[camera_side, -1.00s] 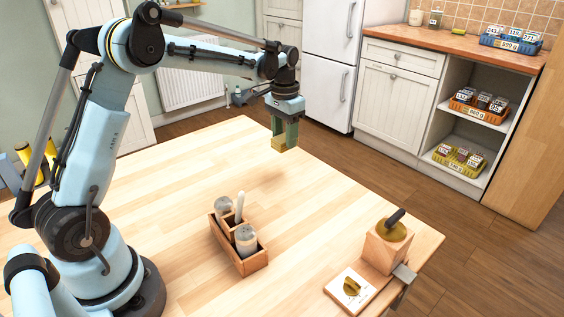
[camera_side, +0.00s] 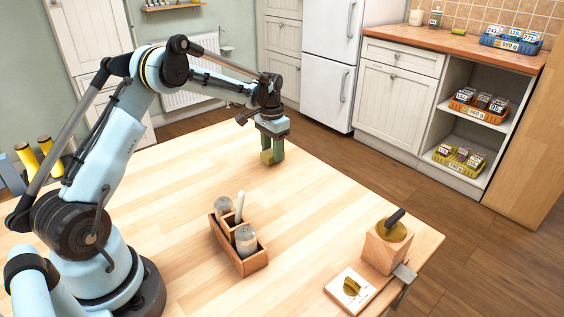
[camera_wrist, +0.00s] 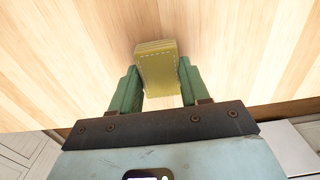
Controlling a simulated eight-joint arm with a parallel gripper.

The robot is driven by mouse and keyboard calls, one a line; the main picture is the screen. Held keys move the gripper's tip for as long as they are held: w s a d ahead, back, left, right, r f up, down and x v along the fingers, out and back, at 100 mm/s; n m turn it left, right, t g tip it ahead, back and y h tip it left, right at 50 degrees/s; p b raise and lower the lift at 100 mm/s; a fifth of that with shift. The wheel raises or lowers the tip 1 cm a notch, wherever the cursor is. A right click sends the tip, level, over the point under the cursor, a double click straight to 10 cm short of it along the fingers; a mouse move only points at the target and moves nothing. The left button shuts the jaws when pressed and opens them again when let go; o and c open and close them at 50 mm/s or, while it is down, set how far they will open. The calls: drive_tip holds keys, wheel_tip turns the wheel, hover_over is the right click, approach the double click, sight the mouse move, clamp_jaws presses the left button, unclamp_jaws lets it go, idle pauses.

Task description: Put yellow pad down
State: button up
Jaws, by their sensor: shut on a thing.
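The yellow pad (camera_wrist: 158,72) is a small block with a dashed line along its face, between the two green fingers of my gripper (camera_wrist: 155,88) in the wrist view. In the side view my gripper (camera_side: 272,156) points down near the far edge of the table (camera_side: 180,190), shut on the pad (camera_side: 267,158). The pad is low over the tabletop; I cannot tell whether it touches. The fingers partly cover it in the side view.
A wooden caddy (camera_side: 254,265) with shakers stands mid-table. A wooden block (camera_side: 374,252) with a dark-handled tool and a white tile (camera_side: 350,288) with a yellow-green piece sit at the near right corner. The tabletop around my gripper is clear.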

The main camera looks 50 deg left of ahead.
sight(272, 152)
drive_tip(key=o, duration=1)
drive_tip(key=shift+f, duration=0.1)
wheel_tip(272, 152, up, 11)
drive_tip(key=s+d+r+t, duration=0.2)
drive_tip(key=s+d+r, duration=0.2)
drive_tip(key=d+r, duration=0.2)
drive_tip(key=shift+s+d+f+t, duration=0.8)
drive_tip(key=shift+s+d, duration=1.2)
drive_tip(key=shift+s, duration=0.65)
drive_tip(key=shift+s+d+f+t, duration=0.55)
drive_tip(key=shift+s+d+t, duration=0.4)
drive_tip(key=shift+s+d, duration=1.4)
drive_tip(key=shift+s+d+f+t, duration=0.8)
drive_tip(key=shift+s+d, duration=0.9)
drive_tip(key=shift+s, duration=1.25)
